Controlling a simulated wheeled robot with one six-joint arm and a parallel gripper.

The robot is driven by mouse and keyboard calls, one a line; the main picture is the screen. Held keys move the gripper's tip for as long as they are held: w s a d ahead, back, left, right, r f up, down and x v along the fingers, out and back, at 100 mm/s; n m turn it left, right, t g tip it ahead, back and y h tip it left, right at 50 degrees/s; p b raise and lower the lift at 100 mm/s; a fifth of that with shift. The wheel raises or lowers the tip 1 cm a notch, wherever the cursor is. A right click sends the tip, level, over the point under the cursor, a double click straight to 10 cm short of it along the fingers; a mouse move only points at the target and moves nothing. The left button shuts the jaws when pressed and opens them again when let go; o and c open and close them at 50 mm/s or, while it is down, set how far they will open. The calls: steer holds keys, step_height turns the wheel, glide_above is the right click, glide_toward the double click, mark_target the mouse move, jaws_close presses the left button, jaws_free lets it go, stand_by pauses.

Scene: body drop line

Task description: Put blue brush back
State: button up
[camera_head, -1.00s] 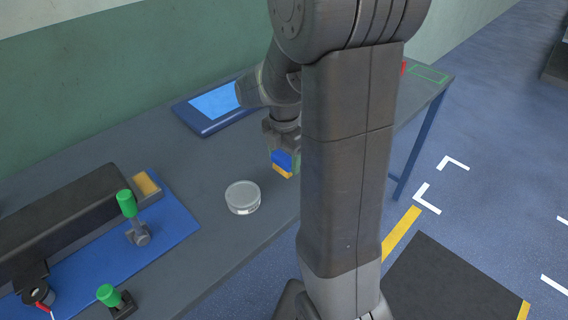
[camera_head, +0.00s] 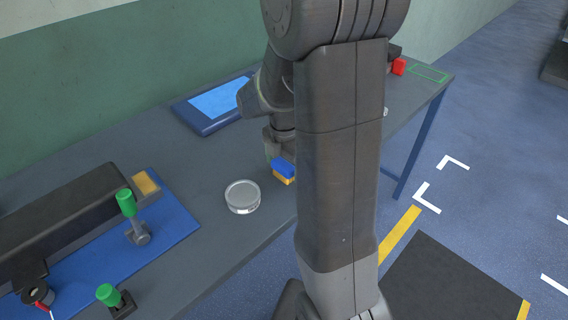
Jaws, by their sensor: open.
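A small brush with a blue top and yellow lower part (camera_head: 283,170) is on the grey table near its front edge, partly hidden behind my arm. My gripper (camera_head: 280,150) points down right at the brush, just behind and above it. Its fingers are mostly hidden by the brush and my arm, and I cannot tell whether they touch it. A green outlined rectangle (camera_head: 428,74) is marked on the table's far right end.
A clear round dish (camera_head: 242,196) stands left of the brush. A tablet with a blue screen (camera_head: 212,102) lies behind.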

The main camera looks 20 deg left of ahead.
mark_target(284, 163)
step_height(284, 163, up, 12)
steer(key=shift+r, duration=0.15)
stand_by(0.3)
